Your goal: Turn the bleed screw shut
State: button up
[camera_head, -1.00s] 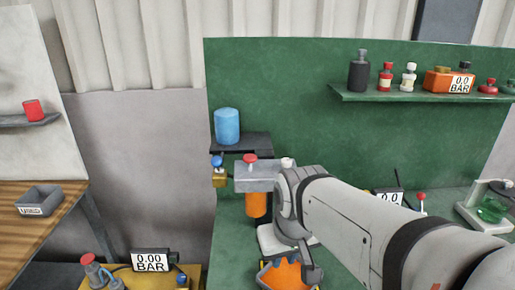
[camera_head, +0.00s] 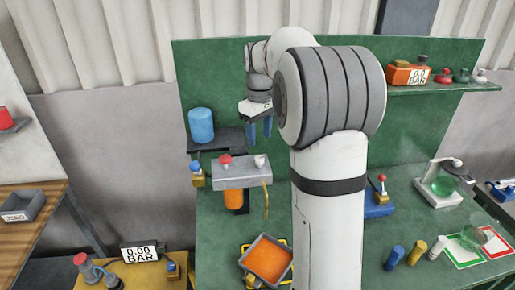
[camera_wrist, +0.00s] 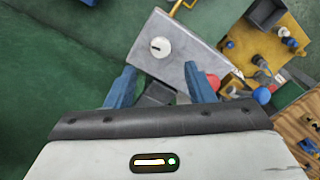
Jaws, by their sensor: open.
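The likely bleed screw is a white slotted screw head (camera_wrist: 160,47) on top of a grey metal block (camera_wrist: 174,63) in the wrist view. In the head view it shows as a small white knob (camera_head: 260,161) on the right of the block. A red knob (camera_head: 225,160) is on the block's left; an orange cylinder (camera_head: 234,199) hangs below. My gripper (camera_head: 260,132) is open and empty, its blue fingers pointing down above the block. In the wrist view the screw lies ahead of the fingers (camera_wrist: 161,86), not between them. Its slot looks slanted.
A blue cylinder (camera_head: 201,125) stands on a dark shelf left of my gripper. A blue-topped brass valve (camera_head: 197,177) is beside the block. A thin yellow tube (camera_head: 266,203) hangs at its right. An orange-filled tray (camera_head: 267,259) is below. A 0.00 BAR gauge (camera_head: 139,254) is lower left.

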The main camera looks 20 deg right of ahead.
aim_at(259, 158)
notch_tip(259, 158, down, 8)
jog(key=shift+r+p, duration=0.2)
jog(key=shift+p, duration=0.65)
jog(key=shift+c, duration=0.5)
jog(key=c, duration=0.9)
